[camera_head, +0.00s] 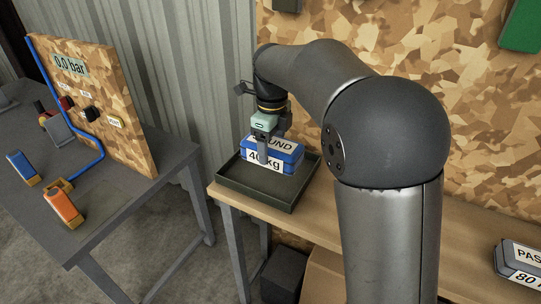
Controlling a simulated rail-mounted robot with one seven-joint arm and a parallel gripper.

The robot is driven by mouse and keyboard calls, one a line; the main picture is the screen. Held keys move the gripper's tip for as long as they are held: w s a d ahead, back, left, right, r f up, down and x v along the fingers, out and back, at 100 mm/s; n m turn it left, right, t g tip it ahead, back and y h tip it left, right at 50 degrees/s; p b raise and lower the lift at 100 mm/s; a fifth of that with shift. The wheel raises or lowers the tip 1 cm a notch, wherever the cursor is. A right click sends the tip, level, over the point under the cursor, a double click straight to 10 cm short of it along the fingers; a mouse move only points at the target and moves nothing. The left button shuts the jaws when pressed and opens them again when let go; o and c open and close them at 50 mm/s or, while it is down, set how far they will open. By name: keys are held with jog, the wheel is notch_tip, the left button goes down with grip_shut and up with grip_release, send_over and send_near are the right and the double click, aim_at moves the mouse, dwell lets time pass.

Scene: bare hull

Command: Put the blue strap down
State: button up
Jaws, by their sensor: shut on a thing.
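The blue strap (289,147) is a blocky blue bundle with white labels that read "UND" and "40 kg", the first partly covered. My gripper (263,155) comes down from above and is shut on the blue strap. One finger shows in front of the strap's near face; the other is hidden. The strap is in or just over the dark shallow tray (256,196) on the wooden bench. I cannot tell whether its underside touches the tray floor.
A grey strap (522,262) labelled "80" lies at the bench's right end. Bare wooden bench (320,220) shows right of the tray.

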jog(key=w+f, duration=0.3)
jog(key=f, duration=0.1)
jog(key=w+f, duration=0.2)
jog(key=shift+w+a+p, duration=0.3)
jog(key=shift+a+p, duration=0.05)
jog(key=shift+p, duration=0.05)
jog(key=shift+w+f, duration=0.15)
jog(key=shift+f, duration=1.5)
jog(key=shift+f, duration=0.1)
jog(key=o, duration=1.2)
jog(key=shift+f, duration=0.1)
jog(key=shift+o, duration=0.2)
